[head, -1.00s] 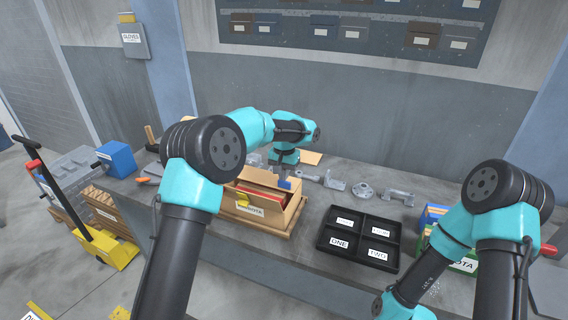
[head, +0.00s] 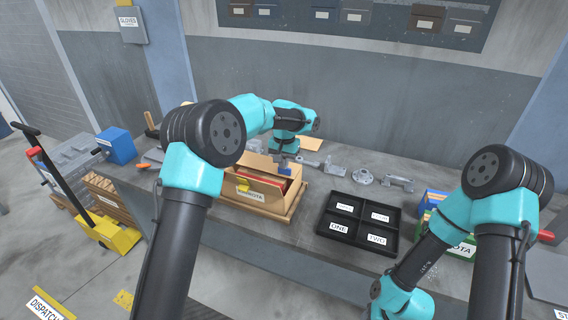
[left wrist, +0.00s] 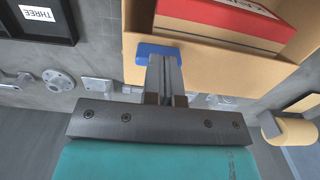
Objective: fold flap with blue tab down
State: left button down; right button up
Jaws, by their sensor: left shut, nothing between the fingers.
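An open cardboard box (head: 262,203) on the bench holds red boxes, which also show in the left wrist view (left wrist: 228,22). The blue tab (head: 281,170) is at the box's far side, at the flap's edge. In the left wrist view the blue tab (left wrist: 157,51) lies right at the tips of my left gripper (left wrist: 164,66). The gripper is shut and empty, with its fingertips at or against the tab; I cannot tell if they touch. The flap's exact angle is partly hidden. My right arm reaches down at the right, its gripper out of frame.
A yellow tab (head: 243,186) is on the box's near side. Grey metal parts (head: 364,177) lie behind.

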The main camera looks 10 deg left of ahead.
pick_arm(q)
jog(key=shift+r, duration=0.6)
notch_tip(320, 180, up, 14)
dwell(0.7)
